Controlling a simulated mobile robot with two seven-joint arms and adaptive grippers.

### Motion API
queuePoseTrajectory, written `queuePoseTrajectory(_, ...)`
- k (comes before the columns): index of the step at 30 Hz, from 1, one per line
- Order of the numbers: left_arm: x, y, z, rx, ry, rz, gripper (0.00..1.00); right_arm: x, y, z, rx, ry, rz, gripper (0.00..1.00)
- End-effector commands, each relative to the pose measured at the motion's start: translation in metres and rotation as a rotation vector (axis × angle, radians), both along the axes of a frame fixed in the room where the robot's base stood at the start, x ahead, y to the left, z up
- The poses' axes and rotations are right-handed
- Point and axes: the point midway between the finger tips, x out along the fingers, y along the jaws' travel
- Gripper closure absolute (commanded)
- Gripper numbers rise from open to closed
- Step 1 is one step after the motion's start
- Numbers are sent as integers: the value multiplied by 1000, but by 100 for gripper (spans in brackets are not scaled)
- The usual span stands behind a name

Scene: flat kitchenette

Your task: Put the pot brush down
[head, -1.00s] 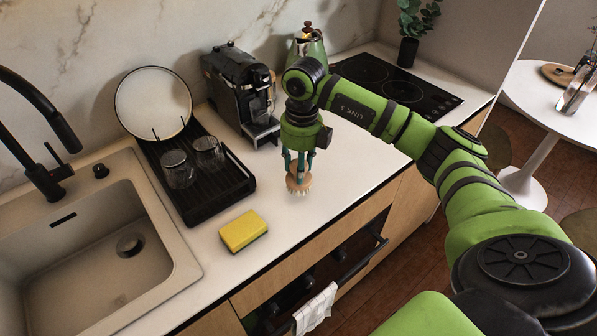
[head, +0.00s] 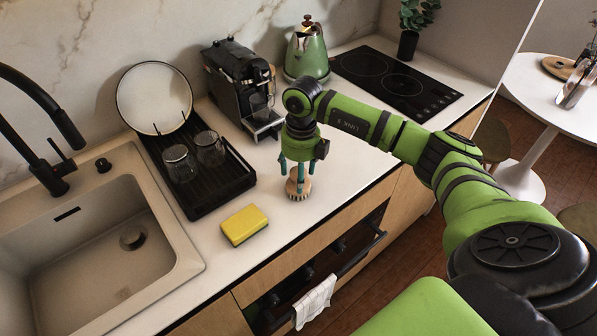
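The pot brush (head: 298,190), a round wooden head with pale bristles, stands bristles down on the white counter (head: 345,170), right of the yellow sponge. My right gripper (head: 297,174) points straight down over it. Its teal fingers stand apart on either side of the brush's upper part, with a gap showing between them, so it looks open. The fingers hide part of the brush. My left gripper is out of view.
The yellow sponge (head: 244,225) and a black drying rack (head: 215,195) with two glasses lie to the left, beside the sink (head: 85,260). A coffee machine (head: 237,85), green kettle (head: 307,55) and hob (head: 395,80) stand behind. The counter's front edge is close.

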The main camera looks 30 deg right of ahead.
Motion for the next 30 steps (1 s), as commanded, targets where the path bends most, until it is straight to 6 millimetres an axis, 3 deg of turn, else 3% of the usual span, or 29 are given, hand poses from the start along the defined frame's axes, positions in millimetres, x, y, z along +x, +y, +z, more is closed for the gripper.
queuePoseTrajectory(8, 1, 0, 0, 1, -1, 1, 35, 1, -1, 9, 0, -3, 0, 36)
queuePoseTrajectory(21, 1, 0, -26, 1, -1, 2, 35, 1, -5, 96, -1, -6, 1, 36)
queuePoseTrajectory(30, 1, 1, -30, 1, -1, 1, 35, 0, -6, 123, -1, 0, -1, 36)
